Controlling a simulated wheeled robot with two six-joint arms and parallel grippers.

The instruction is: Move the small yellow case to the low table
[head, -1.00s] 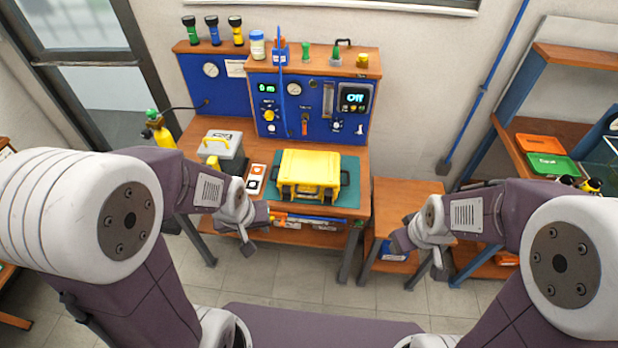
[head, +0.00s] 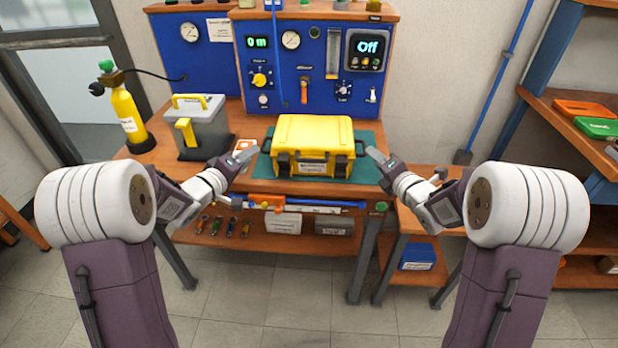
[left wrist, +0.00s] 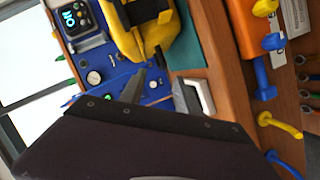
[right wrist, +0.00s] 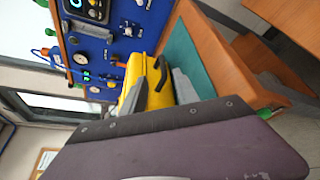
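The small yellow case (head: 313,143) sits closed on a green mat on the workbench, its dark latches facing me. My left gripper (head: 245,156) is at the left of the case, apart from it. My right gripper (head: 376,158) is close to the case's right side; I cannot tell whether they touch. In the right wrist view, the spread fingers (right wrist: 158,92) have the yellow case (right wrist: 150,85) showing beyond them. In the left wrist view, the fingers (left wrist: 160,90) also look spread and empty, near the case (left wrist: 145,35). The low wooden table (head: 408,222) stands right of the bench, partly hidden by my right gripper.
A grey box with yellow handle (head: 198,122) and a yellow cylinder (head: 127,118) stand on the bench's left. The blue regulator panel (head: 310,65) rises behind the case. Shelving (head: 565,130) with orange and green boxes stands at the right.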

